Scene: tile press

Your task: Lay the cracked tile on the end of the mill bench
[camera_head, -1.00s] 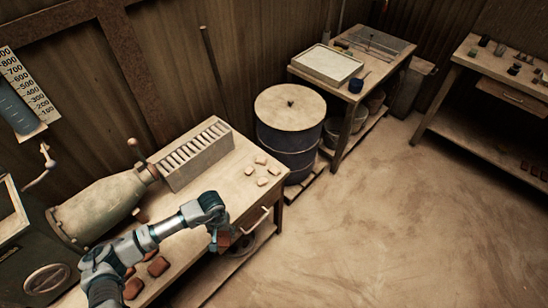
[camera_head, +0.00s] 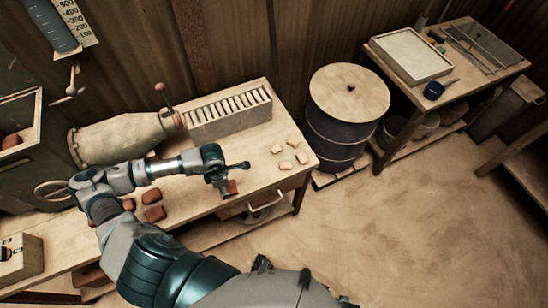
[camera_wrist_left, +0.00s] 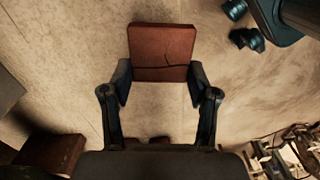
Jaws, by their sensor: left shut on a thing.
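The cracked tile (camera_wrist_left: 161,52) is a reddish-brown square with a dark crack line. In the left wrist view it sits between the two fingers of my left gripper (camera_wrist_left: 161,84), which is shut on it. In the head view my left gripper (camera_head: 222,181) is by the front edge of the mill bench (camera_head: 262,178), left of its right end. A small part of the tile (camera_head: 232,187) shows there, and the gripper hides the rest. The bench end holds several small pale pieces (camera_head: 286,166). I cannot tell the tile's height above the bench. My right gripper is not in view.
A slotted rack (camera_head: 230,118) stands at the bench's back, beside a pale tapered machine body (camera_head: 115,140). Several reddish tiles (camera_head: 153,213) lie on the bench, left of my gripper. A lidded drum (camera_head: 345,130) stands beyond the bench end. Open floor (camera_head: 400,230) lies to the right.

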